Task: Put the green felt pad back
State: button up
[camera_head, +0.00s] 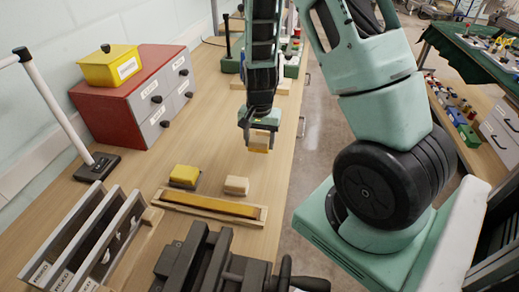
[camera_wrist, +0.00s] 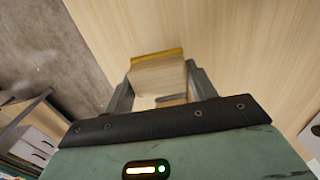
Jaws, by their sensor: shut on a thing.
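My gripper (camera_head: 259,143) is shut on a small pale wood block with a yellow face (camera_head: 258,146), held above the bench. In the wrist view the block (camera_wrist: 158,75) sits between both fingers, its yellow edge at the far end. I cannot make out a green felt pad in either view. On the bench below stand a yellow block with a dark base (camera_head: 185,174) and a cream block with a dark underside (camera_head: 236,185). A long shallow wooden tray (camera_head: 160,203) in front of them holds an orange-yellow strip (camera_head: 210,206).
A red cabinet with grey drawers (camera_head: 130,97) carries a yellow lidded box (camera_head: 109,66) at the left. A slotted rack (camera_head: 85,245) and a dark vise (camera_head: 210,262) stand in front. A white post (camera_head: 45,100) rises at the left. The bench between cabinet and gripper is clear.

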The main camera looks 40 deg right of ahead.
aim_at(259, 156)
jog(key=shift+f, duration=1.8)
jog(key=shift+f, duration=0.1)
jog(key=shift+f, duration=0.15)
jog(key=o, duration=1)
jog(key=shift+o, duration=0.2)
